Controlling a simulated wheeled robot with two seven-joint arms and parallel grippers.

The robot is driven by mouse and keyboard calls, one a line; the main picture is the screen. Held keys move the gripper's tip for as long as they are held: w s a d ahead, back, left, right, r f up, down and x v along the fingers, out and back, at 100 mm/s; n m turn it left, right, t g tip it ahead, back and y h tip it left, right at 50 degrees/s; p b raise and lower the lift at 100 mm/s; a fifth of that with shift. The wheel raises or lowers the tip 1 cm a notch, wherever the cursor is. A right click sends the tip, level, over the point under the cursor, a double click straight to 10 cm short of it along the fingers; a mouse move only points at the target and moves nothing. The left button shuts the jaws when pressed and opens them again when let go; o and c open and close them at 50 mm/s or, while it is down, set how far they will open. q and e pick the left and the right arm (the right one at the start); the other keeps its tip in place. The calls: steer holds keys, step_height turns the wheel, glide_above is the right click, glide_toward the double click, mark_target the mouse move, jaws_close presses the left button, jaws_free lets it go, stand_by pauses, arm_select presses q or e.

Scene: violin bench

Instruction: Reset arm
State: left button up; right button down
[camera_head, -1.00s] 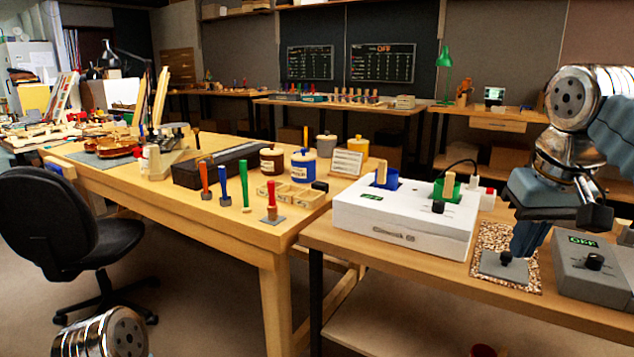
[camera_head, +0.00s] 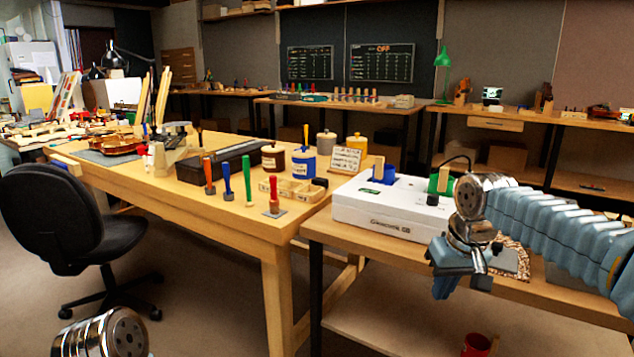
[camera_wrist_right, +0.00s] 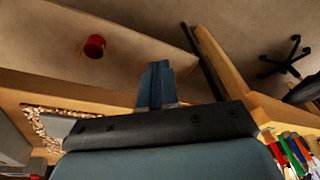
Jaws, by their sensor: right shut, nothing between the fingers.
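My right gripper (camera_head: 444,285) hangs in front of the right bench's front edge, below the white box. Its fingers are together and empty. In the right wrist view the closed fingers (camera_wrist_right: 155,85) point out over the bench's lower shelf. My right arm comes in from the right edge across the bench and hides part of the cork-like mat (camera_head: 522,262) and the grey box behind it. Only a round metal part of my left arm shows at the bottom left; the left gripper is not in view.
The white box (camera_head: 385,213) stands on the right bench (camera_head: 340,238), with blue and green pots on top. A red cup (camera_head: 475,345) is on the lower shelf. Upright coloured-handled tools, such as the red one (camera_head: 273,195), stand on the left bench. A black chair (camera_head: 60,220) is at left.

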steer(key=a+f+g+y, duration=0.1)
steer(key=a+f, duration=0.3)
steer(key=f, duration=0.9)
steer(key=a+f+y, duration=0.1)
steer(key=a+f, duration=0.3)
steer(key=f, duration=1)
steer(key=s+a+f+m, duration=0.1)
steer(key=s+a+f, duration=0.1)
steer(key=s+f, duration=0.7)
steer(key=s+a+f+m+y, duration=0.1)
steer(key=s+a+f, duration=0.1)
steer(key=s+f, duration=0.8)
steer(key=shift+s+a+f+m+g, duration=0.15)
steer(key=shift+s+a+m+g, duration=0.2)
steer(key=shift+s, duration=0.7)
